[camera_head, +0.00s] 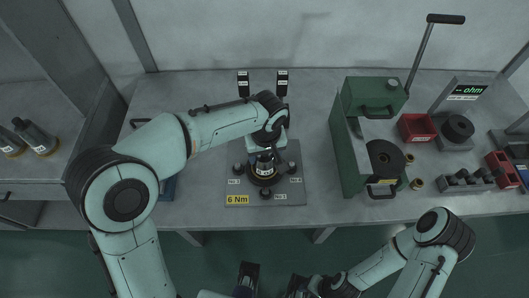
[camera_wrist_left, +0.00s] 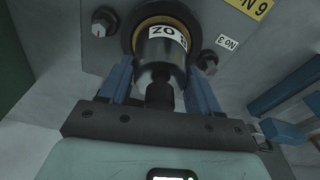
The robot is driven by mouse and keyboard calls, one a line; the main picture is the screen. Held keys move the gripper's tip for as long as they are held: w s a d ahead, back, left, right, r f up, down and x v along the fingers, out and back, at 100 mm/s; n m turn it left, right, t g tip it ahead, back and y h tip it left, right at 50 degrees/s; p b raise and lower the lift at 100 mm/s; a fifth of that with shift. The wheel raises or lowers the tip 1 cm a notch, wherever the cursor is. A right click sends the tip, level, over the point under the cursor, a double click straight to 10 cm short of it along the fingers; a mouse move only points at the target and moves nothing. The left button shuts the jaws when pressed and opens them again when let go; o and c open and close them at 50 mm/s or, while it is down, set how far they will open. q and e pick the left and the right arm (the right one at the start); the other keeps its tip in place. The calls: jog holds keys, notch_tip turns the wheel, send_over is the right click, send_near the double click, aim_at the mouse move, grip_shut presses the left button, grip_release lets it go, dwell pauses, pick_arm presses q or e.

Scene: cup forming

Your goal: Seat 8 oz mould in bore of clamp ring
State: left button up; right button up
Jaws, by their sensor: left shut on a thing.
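The dark metal 8 oz mould (camera_head: 265,162) stands upright at the clamp ring (camera_head: 258,180) on the grey base plate. My left gripper (camera_head: 268,148) reaches it from above. In the left wrist view, the blue fingers of my left gripper (camera_wrist_left: 163,88) are shut on the mould (camera_wrist_left: 160,62), whose white OZ label faces the camera. The clamp ring (camera_wrist_left: 136,22) shows as a dark ring with a brassy edge around the mould's far end. How deep the mould sits in the bore is hidden. My right arm is low at the right; its jaws are unclear.
The base plate (camera_head: 233,168) carries several knobs around the ring and a yellow 6 Nm label (camera_head: 237,199). A green lever press (camera_head: 345,150) stands to the right. Red bins (camera_head: 416,128) and a meter lie farther right. Two similar moulds (camera_head: 38,138) stand on the left shelf.

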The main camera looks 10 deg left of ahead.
aim_at(266, 159)
pick_arm(q)
jog(key=shift+f, duration=0.1)
jog(key=o, duration=1.5)
notch_tip(266, 159, up, 12)
jog(key=s+p, duration=0.1)
jog(key=shift+s+d+p, duration=0.15)
jog(key=shift+d+p, duration=0.2)
jog(key=shift+p, duration=0.05)
